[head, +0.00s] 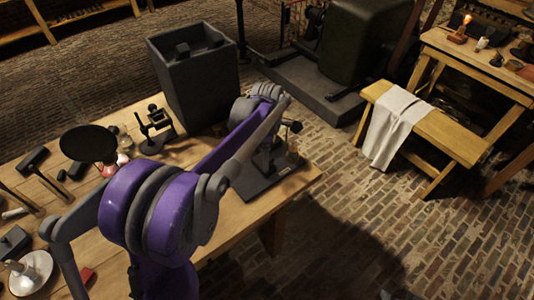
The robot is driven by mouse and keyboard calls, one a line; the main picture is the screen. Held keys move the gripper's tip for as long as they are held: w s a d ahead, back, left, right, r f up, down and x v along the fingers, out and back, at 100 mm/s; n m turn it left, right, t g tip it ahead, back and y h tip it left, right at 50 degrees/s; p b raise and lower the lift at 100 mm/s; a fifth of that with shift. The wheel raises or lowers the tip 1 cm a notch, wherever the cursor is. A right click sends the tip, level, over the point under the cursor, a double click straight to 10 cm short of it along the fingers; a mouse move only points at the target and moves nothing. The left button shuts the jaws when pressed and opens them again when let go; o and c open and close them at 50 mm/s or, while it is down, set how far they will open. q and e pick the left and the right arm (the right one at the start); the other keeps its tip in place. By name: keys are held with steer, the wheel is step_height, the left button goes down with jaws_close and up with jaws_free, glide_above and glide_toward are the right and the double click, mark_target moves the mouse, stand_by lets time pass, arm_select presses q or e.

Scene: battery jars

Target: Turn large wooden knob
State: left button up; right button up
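One of my arms, purple and grey, comes in from the lower left and reaches across the table. I take it as my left arm. Its wrist is above a dark apparatus with a flat base plate (258,188) at the table's right end. The wrist and forearm cover most of this apparatus, and my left gripper's fingertips cannot be made out. A small dark part (293,126) sticks out right of the wrist; I cannot tell what it belongs to. No large wooden knob can be clearly made out. My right gripper is not in view.
A tall grey open box (192,90) stands behind the arm. The wooden table (228,222) also holds a small black stand (155,128), a dark round disc (88,143), hammers and a white dish (30,272). A bench with a cloth (393,122) stands apart on brick floor.

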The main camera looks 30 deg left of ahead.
arm_select(q)
step_height(320, 180, up, 11)
steer(key=shift+p, duration=0.4)
steer(key=shift+f, duration=0.1)
stand_by(0.3)
steer(key=s+d+f+m+t+p, duration=0.1)
steer(key=s+d+f+m, duration=0.1)
steer(key=s+m, duration=0.5)
steer(key=s+d+f+m+t+p, duration=0.1)
steer(key=s+d+f+m+t, duration=0.1)
steer(key=s+d+m, duration=0.3)
steer(key=s+d+f+m+t+p, duration=0.1)
steer(key=s+d+f+m+t, duration=0.1)
steer(key=s+m, duration=0.6)
steer(key=d+m, duration=0.1)
steer(key=m, duration=0.1)
steer(key=shift+s+d+f+m, duration=0.2)
steer(key=shift+s+f+m, duration=0.2)
steer(key=shift+s+a, duration=0.1)
steer(key=shift+a, duration=0.05)
